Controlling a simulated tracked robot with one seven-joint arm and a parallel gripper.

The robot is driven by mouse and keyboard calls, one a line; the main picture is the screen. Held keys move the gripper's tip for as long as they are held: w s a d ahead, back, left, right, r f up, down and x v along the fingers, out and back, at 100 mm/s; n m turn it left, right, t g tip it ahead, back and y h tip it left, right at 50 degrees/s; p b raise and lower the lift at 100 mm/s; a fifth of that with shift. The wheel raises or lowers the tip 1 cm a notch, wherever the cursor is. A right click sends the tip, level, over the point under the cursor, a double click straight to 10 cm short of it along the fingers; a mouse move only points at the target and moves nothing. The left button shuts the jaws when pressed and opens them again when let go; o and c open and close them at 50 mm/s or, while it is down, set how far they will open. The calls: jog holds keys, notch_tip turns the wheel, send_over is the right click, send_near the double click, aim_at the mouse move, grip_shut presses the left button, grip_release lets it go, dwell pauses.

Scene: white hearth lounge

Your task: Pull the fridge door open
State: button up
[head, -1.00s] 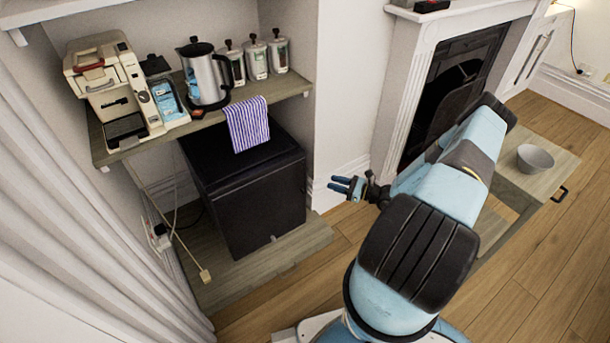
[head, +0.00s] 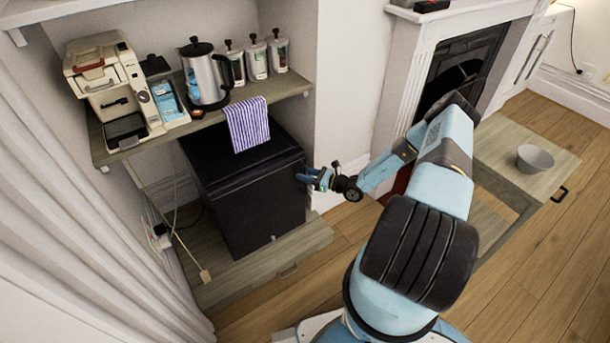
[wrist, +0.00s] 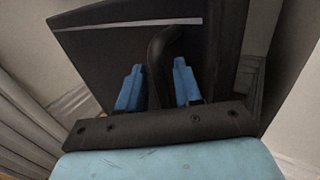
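The black fridge (head: 255,208) stands under the wooden shelf, and its door looks shut. It fills the upper part of the wrist view (wrist: 115,45). My gripper (head: 307,177) is at the fridge's right edge in the head view. In the wrist view its two blue fingers (wrist: 158,88) stand apart, pointing at the fridge. A dark bent bar (wrist: 160,55), which looks like the door handle, lies between the fingers. I cannot tell whether the fingers touch it. The bar is hardly visible in the head view.
A striped towel (head: 248,124) hangs from the shelf (head: 222,112) over the fridge's top. A coffee machine (head: 110,85), kettle (head: 205,75) and canisters stand above. A low table (head: 500,150) with a bowl (head: 535,158) is at right. The floor before the fridge looks clear.

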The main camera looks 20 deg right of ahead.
jog(key=shift+c, duration=0.2)
grip_shut()
dwell(0.3)
